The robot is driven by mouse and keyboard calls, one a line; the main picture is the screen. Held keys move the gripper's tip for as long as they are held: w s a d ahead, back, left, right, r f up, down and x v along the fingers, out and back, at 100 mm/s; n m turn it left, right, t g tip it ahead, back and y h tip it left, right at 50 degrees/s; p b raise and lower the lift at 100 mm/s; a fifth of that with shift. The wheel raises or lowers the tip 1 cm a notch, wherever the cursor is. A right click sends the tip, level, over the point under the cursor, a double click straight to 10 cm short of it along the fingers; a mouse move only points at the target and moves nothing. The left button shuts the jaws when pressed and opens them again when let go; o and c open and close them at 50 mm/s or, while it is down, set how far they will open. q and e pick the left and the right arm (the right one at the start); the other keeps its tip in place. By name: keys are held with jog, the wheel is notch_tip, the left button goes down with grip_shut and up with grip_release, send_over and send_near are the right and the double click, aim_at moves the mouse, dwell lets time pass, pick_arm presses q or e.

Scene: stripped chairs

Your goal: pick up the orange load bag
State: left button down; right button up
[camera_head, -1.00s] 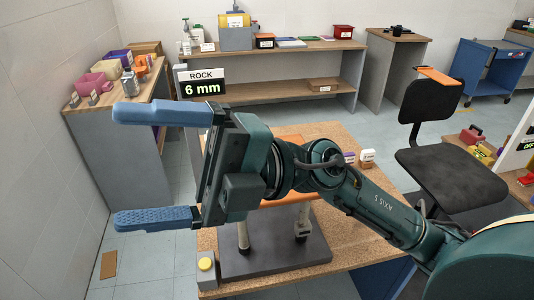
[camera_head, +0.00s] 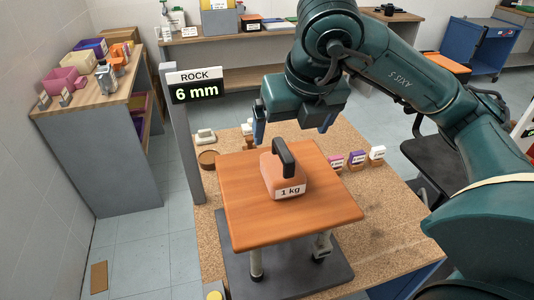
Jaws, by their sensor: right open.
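The orange load bag (camera_head: 282,181), marked 1 kg and with a black handle (camera_head: 284,157), sits on the orange-brown wooden seat board (camera_head: 250,216). My right gripper (camera_head: 293,126) is open and empty. It hangs with its blue fingers pointing down, above and behind the bag, apart from it. One finger shows at left and the tip of the other at right. My left gripper is not in view.
The board stands on metal legs over a dark base plate (camera_head: 328,283) on a cork-topped table (camera_head: 385,235). A post with a "ROCK 6 mm" sign (camera_head: 195,85) stands at left. Small labelled blocks (camera_head: 357,160) lie behind right. A shelf with bins (camera_head: 85,75) is far left.

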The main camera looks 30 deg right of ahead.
aim_at(286, 152)
jog(key=shift+w+d+f, duration=0.1)
jog(key=shift+w+f, duration=0.1)
jog(key=shift+f, duration=0.1)
jog(key=x, duration=0.6)
jog(key=shift+s+f, duration=0.1)
jog(key=shift+f, duration=0.2)
jog(key=shift+p+x, duration=0.65)
jog(key=shift+x, duration=2.2)
jog(key=shift+c, duration=0.5)
jog(key=shift+r, duration=0.1)
jog(key=c, duration=1.7)
jog(key=shift+w+r, duration=0.1)
jog(key=shift+w, duration=0.15)
jog(key=shift+c, duration=0.2)
